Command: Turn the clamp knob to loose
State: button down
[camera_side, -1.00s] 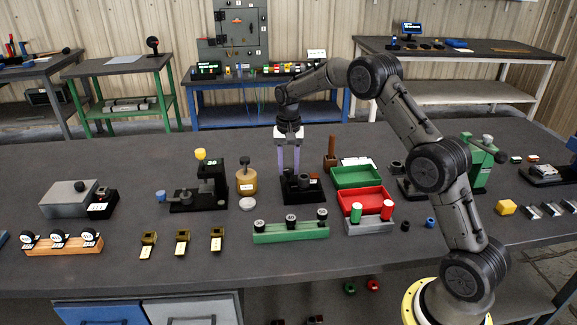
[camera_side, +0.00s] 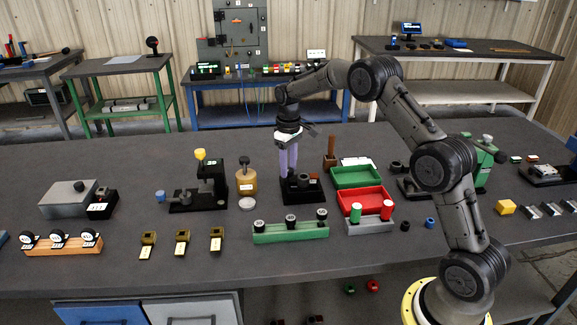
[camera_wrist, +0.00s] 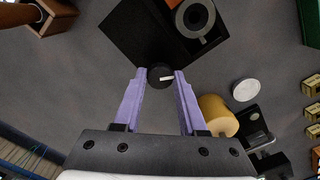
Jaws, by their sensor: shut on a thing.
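The clamp knob (camera_wrist: 155,79) is a small round black knob with a white pointer line. In the wrist view it sits between my two purple fingertips, and the line points to the right. My gripper (camera_wrist: 160,75) is shut on it, one finger on each side. A black fixture block (camera_wrist: 130,32) with a grey ring stands just beyond the knob. In the side view my gripper (camera_side: 288,172) reaches down at the left part of the black fixture (camera_side: 304,196); the knob is hidden there by the fingers.
A tan cylinder with a black knob (camera_side: 246,184) and a white disc (camera_side: 247,204) stand left of the fixture. A green rail (camera_side: 291,234) lies in front. A brown upright handle (camera_side: 330,150), a green tray (camera_side: 357,177) and a red tray (camera_side: 363,199) are close on the right.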

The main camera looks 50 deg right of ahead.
aim_at(289, 170)
jog(key=n, duration=0.5)
jog(key=shift+r+n, duration=0.1)
jog(key=shift+n, duration=0.2)
dwell(0.4)
jog(key=shift+c, duration=2.3)
grip_release()
notch_tip(289, 170, up, 14)
